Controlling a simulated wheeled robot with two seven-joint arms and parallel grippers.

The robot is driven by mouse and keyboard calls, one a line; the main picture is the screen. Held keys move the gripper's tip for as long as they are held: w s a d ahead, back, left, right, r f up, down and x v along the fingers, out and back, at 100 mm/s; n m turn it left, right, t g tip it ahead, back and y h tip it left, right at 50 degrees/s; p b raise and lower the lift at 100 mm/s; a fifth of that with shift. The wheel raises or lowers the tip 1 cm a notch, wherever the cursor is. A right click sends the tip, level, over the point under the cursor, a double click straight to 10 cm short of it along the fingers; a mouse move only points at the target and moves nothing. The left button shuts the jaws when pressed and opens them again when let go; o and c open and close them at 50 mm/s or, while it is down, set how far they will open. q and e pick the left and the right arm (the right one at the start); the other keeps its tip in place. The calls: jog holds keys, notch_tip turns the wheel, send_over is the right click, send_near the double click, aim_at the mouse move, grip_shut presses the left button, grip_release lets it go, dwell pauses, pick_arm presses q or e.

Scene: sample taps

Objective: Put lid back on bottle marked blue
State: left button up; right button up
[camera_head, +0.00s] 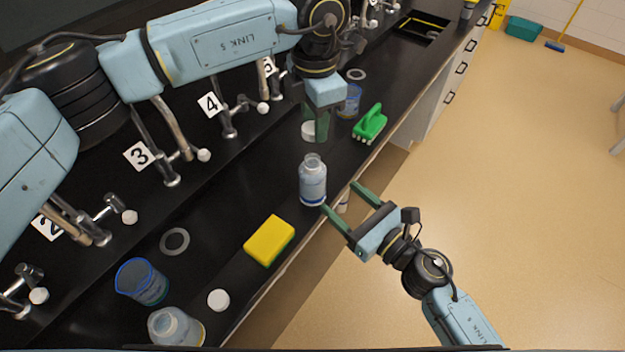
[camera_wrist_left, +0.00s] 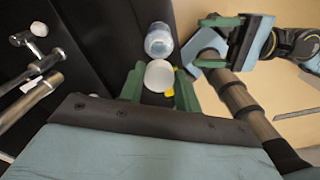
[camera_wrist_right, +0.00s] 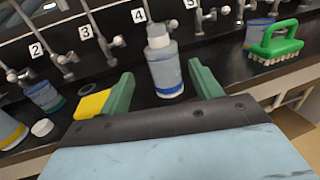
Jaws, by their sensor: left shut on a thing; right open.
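The bottle with a blue band (camera_head: 312,188) stands upright near the counter's front edge, its neck uncovered in the head view. It also shows in the left wrist view (camera_wrist_left: 158,42) and the right wrist view (camera_wrist_right: 167,72). My left gripper (camera_head: 317,130) is shut on a white lid (camera_head: 308,131), apart from the bottle and farther along the counter; the lid also shows between its fingertips in the left wrist view (camera_wrist_left: 158,76). My right gripper (camera_head: 338,196) is open beside the bottle, fingers pointing toward it; in the right wrist view the bottle appears between the fingers.
A yellow sponge (camera_head: 269,240), another white lid (camera_head: 218,300), a second bottle (camera_head: 176,327) and a blue-rimmed beaker (camera_head: 141,282) stand nearer. A green brush (camera_head: 370,123) and another beaker (camera_head: 349,101) are beyond. Numbered taps line the back.

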pick_arm(q)
jog(key=shift+w, duration=0.15)
pick_arm(e)
jog(key=x, duration=1.2)
jog(key=shift+w, duration=0.1)
jog(key=c, duration=1.1)
pick_arm(q)
send_over(315, 158)
jog(key=shift+f, duration=2.55)
pick_arm(e)
jog(key=shift+c, duration=0.2)
pick_arm(q)
jog(key=shift+f, duration=0.9)
jog(key=shift+f, duration=0.55)
